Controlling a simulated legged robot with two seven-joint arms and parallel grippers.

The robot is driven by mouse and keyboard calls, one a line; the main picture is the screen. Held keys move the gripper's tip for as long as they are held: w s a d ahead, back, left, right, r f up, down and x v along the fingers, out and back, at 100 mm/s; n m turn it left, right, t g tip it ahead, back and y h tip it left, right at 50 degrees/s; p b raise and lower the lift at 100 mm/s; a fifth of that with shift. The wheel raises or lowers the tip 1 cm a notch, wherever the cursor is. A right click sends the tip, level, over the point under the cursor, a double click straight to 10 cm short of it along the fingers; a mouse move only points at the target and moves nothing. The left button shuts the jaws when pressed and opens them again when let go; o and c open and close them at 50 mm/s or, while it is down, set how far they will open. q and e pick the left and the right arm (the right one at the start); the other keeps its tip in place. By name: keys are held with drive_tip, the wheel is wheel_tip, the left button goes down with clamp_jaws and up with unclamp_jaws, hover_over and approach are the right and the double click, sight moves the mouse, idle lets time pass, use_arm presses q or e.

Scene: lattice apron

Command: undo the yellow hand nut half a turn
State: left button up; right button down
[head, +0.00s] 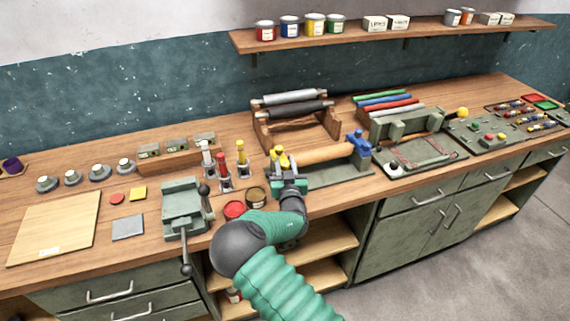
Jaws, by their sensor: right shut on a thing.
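The yellow hand nut (281,158) sits at the left end of a wooden roller (322,154) on a dark green bench fixture (325,174). My right gripper (285,168) reaches it from the front and is shut on it. The gripper body hides the lower part of the nut. A blue hand nut (361,144) is at the roller's right end, apart from my gripper. My left gripper is not in view.
A grey-green vise (184,205) is further left. A roller rack (294,122) stands behind.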

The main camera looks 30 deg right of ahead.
drive_tip(key=shift+d+n+y, duration=0.1)
drive_tip(key=shift+n+y, duration=0.2)
drive_tip(key=shift+y, duration=0.1)
drive_tip(key=n+y, duration=0.1)
drive_tip(key=y, duration=0.1)
drive_tip(key=n+t+y, duration=0.1)
drive_tip(key=n+y, duration=0.1)
drive_tip(key=shift+d+t, duration=0.1)
drive_tip(key=shift+t, duration=0.2)
drive_tip(key=n+y+b, duration=0.1)
drive_tip(key=n+y, duration=0.1)
drive_tip(key=y, duration=0.2)
drive_tip(key=shift+n+y, duration=0.3)
drive_tip(key=n+y+b, duration=0.1)
drive_tip(key=n+y, duration=0.1)
drive_tip(key=y, duration=0.1)
drive_tip(key=n+g+y+b, duration=0.1)
drive_tip(key=n+y, duration=0.1)
drive_tip(key=y, duration=0.1)
drive_tip(key=shift+f, duration=0.1)
drive_tip(key=shift+n+g+y+b, duration=0.85)
drive_tip(key=shift+n+g+y, duration=0.2)
drive_tip(key=shift+y, duration=0.35)
drive_tip(key=shift+r, duration=0.2)
